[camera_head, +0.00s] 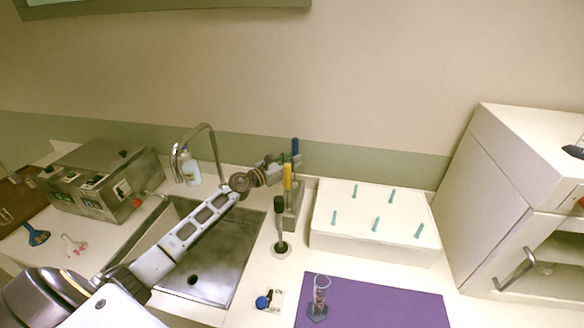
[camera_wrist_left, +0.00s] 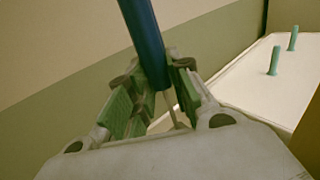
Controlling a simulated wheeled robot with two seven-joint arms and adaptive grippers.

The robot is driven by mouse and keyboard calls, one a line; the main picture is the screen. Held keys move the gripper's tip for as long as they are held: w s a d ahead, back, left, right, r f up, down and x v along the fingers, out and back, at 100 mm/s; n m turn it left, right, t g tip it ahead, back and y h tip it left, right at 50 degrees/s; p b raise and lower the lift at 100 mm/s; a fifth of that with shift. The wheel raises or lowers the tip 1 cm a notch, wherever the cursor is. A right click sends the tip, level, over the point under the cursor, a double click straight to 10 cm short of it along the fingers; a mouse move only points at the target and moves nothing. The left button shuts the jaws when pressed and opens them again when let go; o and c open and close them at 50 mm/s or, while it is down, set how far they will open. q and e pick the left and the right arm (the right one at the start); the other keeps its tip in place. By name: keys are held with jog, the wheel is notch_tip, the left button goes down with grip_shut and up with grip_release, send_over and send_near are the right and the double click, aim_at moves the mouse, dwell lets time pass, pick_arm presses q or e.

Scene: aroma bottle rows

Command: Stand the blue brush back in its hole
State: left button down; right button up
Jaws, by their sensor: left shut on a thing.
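The blue brush (camera_head: 295,147) is upright or nearly so behind the sink, at the end of my left arm. My left gripper (camera_head: 287,158) is shut on it. In the left wrist view the blue handle (camera_wrist_left: 143,38) stands between the green-padded fingers of my left gripper (camera_wrist_left: 152,90). A grey brush holder (camera_head: 292,215) stands below, with a yellow-handled brush (camera_head: 287,178) in front of the blue one. The lower end of the blue brush and its hole are hidden. My right gripper is not in view.
A black-handled brush (camera_head: 279,215) stands in a round base in front of the holder. A white box with several teal pegs (camera_head: 330,240) is to the right. The steel sink (camera_head: 235,250) and faucet (camera_head: 215,150) are left. A glass (camera_head: 320,290) stands on the purple mat (camera_head: 390,305).

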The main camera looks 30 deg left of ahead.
pick_arm(q)
jog(key=shift+f, duration=1.25)
jog(key=shift+f+b, duration=0.15)
jog(key=shift+b, duration=0.25)
jog(key=c, duration=1.3)
grip_release()
jog(key=shift+r+p, duration=0.25)
jog(key=shift+p, duration=0.05)
jog(key=shift+b+v, duration=1.45)
jog(key=shift+v, duration=4.55)
